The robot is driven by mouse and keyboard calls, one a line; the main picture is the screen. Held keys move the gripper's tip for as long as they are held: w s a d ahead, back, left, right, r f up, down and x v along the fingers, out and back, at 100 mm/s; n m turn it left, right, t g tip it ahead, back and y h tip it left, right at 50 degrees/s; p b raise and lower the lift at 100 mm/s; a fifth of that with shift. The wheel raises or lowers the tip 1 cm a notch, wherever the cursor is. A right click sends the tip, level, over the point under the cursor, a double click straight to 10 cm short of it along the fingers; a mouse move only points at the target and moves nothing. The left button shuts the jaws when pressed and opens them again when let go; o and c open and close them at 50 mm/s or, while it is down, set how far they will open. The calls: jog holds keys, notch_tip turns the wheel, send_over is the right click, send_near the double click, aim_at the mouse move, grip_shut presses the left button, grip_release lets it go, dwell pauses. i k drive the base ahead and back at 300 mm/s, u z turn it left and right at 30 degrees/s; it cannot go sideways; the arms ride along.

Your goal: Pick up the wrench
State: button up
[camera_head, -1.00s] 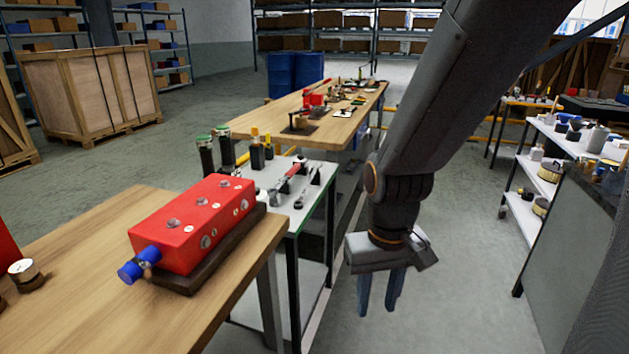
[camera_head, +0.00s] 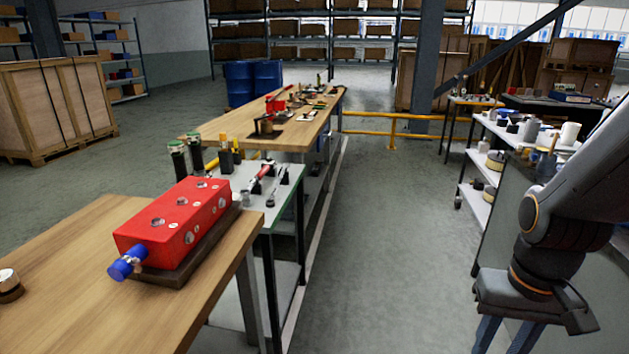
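Several small tools lie on the grey-topped table (camera_head: 240,187) in the middle left. One has a red handle (camera_head: 263,171). Slim dark tools (camera_head: 271,197) lie beside it. At this size I cannot tell which of them is the wrench. My gripper (camera_head: 505,345) hangs at the lower right, over the floor and well to the right of that table. Its two fingers point down and stand apart with nothing seen between them. The fingertips are cut off by the bottom edge of the picture.
A red block-shaped part with a blue end (camera_head: 172,225) sits on the near wooden table (camera_head: 75,250). A long wooden bench (camera_head: 235,130) stands farther back. White shelves (camera_head: 505,130) stand at the right. The aisle floor (camera_head: 385,220) is clear.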

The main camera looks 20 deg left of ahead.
aim_at(284, 167)
jog(key=z, duration=0.15)
jog(key=i, duration=1.2)
jog(key=u, duration=0.5)
jog(key=i, duration=1)
jog(key=u, duration=1.45)
jog(key=i, duration=0.65)
jog(key=u, duration=0.6)
